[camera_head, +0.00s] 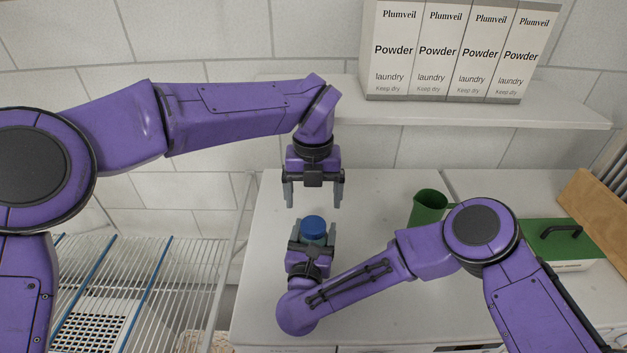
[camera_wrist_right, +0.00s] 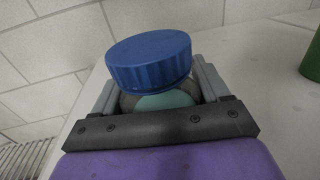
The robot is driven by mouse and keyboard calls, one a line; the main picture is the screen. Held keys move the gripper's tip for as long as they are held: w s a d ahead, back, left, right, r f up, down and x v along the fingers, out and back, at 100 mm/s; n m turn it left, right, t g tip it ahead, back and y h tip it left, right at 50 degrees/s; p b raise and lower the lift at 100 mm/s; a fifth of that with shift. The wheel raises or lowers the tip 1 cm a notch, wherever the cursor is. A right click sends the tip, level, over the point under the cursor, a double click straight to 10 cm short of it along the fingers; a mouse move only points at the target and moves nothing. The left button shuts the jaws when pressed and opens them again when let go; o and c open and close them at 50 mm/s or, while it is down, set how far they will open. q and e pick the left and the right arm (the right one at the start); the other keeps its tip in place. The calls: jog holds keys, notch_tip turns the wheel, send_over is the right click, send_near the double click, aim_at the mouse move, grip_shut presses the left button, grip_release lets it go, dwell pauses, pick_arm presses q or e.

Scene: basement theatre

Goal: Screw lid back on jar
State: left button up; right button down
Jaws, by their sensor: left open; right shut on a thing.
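A ribbed blue lid (camera_head: 314,225) sits on top of a jar, and it also shows in the right wrist view (camera_wrist_right: 149,62). The jar (camera_wrist_right: 165,100) shows only as a pale teal and greyish part under the lid; the rest is hidden. I cannot tell whether the lid is threaded on. My right gripper (camera_head: 314,240) is shut on the jar from the front, its fingers on either side below the lid. My left gripper (camera_head: 313,201) points down, open and empty, a little above and behind the lid.
A green mug (camera_head: 428,205) stands right of the jar on the white counter (camera_head: 265,260). A green-topped box with a black handle (camera_head: 560,242) and a wooden box (camera_head: 598,205) are farther right. Laundry powder boxes (camera_head: 450,55) stand on a shelf (camera_head: 480,112). A wire rack (camera_head: 190,255) is at left.

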pick_arm(q)
notch_tip(320, 180, up, 5)
dwell(0.3)
pick_arm(e)
grip_release()
jog(key=shift+s+a, duration=0.1)
jog(key=shift+s, duration=0.3)
jog(key=s+b, duration=0.1)
jog(key=s, duration=0.2)
jog(key=s+a+b, duration=0.1)
jog(key=s, duration=0.2)
jog(key=s+b, duration=0.1)
jog(key=s, duration=0.2)
jog(key=shift+a, duration=0.25)
jog(key=shift+s, duration=0.3)
pick_arm(q)
notch_tip(320, 180, down, 3)
jog(key=shift+f, duration=0.1)
pick_arm(e)
jog(key=shift+d, duration=0.1)
